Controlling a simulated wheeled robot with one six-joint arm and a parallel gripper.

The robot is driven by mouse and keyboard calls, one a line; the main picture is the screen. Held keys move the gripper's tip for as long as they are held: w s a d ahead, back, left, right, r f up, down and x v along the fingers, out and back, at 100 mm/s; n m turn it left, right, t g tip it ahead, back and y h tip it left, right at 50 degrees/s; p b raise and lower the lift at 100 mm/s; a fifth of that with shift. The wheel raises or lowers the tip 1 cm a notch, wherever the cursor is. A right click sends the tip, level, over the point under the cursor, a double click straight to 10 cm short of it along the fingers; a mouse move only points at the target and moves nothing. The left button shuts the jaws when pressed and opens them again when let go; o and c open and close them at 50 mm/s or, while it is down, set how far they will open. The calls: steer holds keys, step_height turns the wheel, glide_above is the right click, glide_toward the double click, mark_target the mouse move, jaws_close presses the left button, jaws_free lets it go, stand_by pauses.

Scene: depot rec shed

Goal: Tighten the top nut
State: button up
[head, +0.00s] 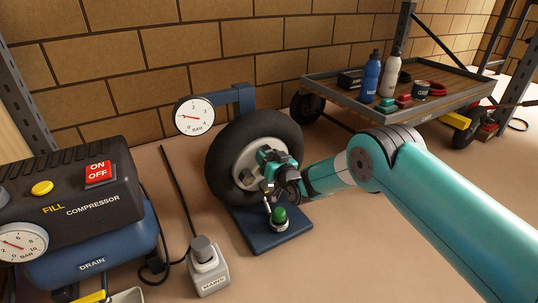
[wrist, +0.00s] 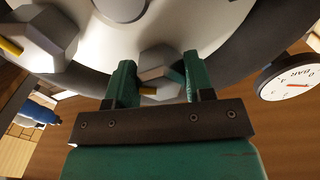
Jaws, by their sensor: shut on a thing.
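The wheel is a dark tyre (head: 226,128) with a pale hub (head: 240,160), upright on a blue base plate (head: 249,229). My gripper (head: 264,158) is at the hub and hides much of its middle in the head view. In the wrist view, the green jaws of my gripper (wrist: 157,80) are closed around a grey hexagonal nut (wrist: 158,62) with a yellow mark. A second grey nut (wrist: 38,38), also with a yellow mark, shows at the left, clear of the jaws. I cannot tell from the wrist view which nut is the top one.
A green-topped fitting (head: 279,214) stands on the base plate, close below my gripper. A gauge (head: 194,115) stands behind the wheel. A compressor (head: 85,215) and a grey box (head: 208,270) are at left. A cart (head: 375,110) with bottles is behind right.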

steer(key=m+p, duration=0.1)
steer(key=m, duration=0.5)
steer(key=shift+s+a+r+m+p, duration=0.1)
steer(key=shift+m+p, duration=0.2)
steer(key=shift+p, duration=0.1)
steer(key=m+p, duration=0.1)
steer(key=m, duration=0.5)
steer(key=shift+r, duration=0.1)
steer(key=o, duration=0.9)
